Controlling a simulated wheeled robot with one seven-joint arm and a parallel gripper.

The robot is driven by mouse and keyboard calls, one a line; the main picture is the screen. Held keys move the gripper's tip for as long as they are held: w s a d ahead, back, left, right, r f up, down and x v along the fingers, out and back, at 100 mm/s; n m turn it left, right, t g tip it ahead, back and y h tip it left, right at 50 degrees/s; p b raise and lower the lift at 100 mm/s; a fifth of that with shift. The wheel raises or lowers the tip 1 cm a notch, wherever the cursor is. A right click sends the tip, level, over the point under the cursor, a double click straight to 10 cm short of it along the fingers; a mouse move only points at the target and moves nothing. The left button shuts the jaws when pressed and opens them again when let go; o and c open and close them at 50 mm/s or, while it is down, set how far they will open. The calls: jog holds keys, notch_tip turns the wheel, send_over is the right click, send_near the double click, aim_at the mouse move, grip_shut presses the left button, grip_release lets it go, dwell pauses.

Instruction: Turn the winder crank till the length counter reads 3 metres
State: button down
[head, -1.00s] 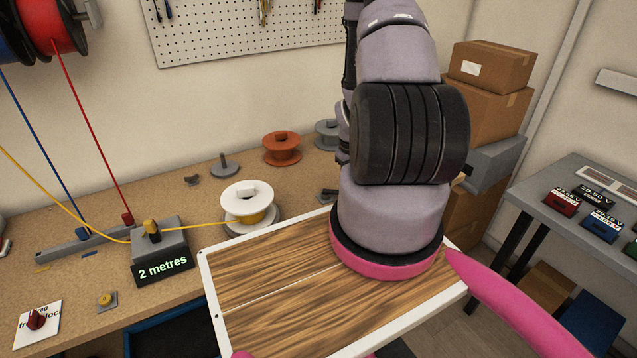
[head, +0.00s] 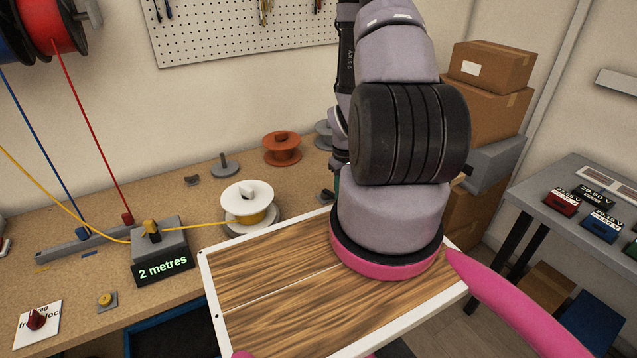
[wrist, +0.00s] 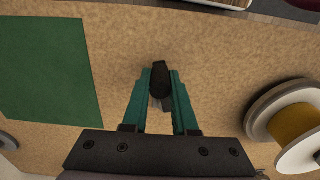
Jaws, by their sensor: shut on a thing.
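The length counter (head: 163,266) is a grey block on the bench with a green display reading "2 metres". Yellow wire runs through it to a white winder spool (head: 235,193) with yellow wire on its core; the spool also shows at the right of the wrist view (wrist: 292,122). My gripper (wrist: 160,80) has teal fingers closed around a dark upright handle (wrist: 159,75), which looks like the winder crank. In the head view my arm hides most of the gripper and the handle. The link from handle to spool cannot be made out.
An orange spool (head: 282,148) and a grey spindle (head: 225,165) stand behind the winder. A green mat (wrist: 45,72) lies on the bench at the left of the wrist view. A white-rimmed wooden board (head: 270,290) is in front. Boxes (head: 490,95) stack at right.

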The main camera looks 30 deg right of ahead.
aim_at(329, 195)
jog(key=shift+a, duration=0.1)
jog(key=shift+s+a, duration=0.15)
jog(key=shift+a, duration=0.85)
jog(key=shift+w+a, duration=0.2)
jog(key=shift+a, duration=0.9)
